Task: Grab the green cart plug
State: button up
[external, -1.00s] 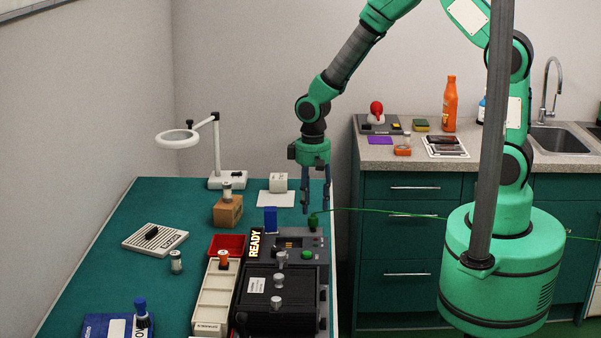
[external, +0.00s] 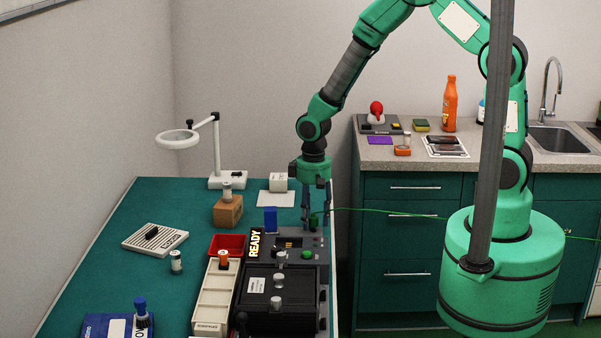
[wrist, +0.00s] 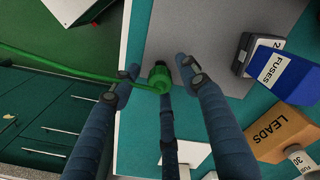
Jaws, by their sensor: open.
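In the wrist view the fingers of my gripper (wrist: 155,78) stand apart, with a gap on the right of the plug; on the left, the cable passes by the finger. I cannot tell whether either finger touches the plug.
A blue fuses block (external: 270,219) stands just left of the plug. The box marked leads (external: 228,211) and a magnifier lamp (external: 216,150) stand further left. A white box (external: 278,183) is behind. A green button (external: 307,255) sits in front of the plug.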

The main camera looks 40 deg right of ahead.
jog(key=shift+f, duration=0.1)
dwell(0.5)
grip_shut()
jog(key=shift+r, duration=0.8)
notch_tip(320, 180, up, 2)
jog(key=shift+r+p, duration=0.2)
jog(key=shift+p, duration=0.3)
jog(key=s+d, duration=0.2)
jog(key=s, duration=0.5)
jog(key=s+d+r+p, duration=0.1)
jog(key=s+d, duration=0.2)
jog(key=s, duration=0.5)
jog(key=shift+d, duration=0.3)
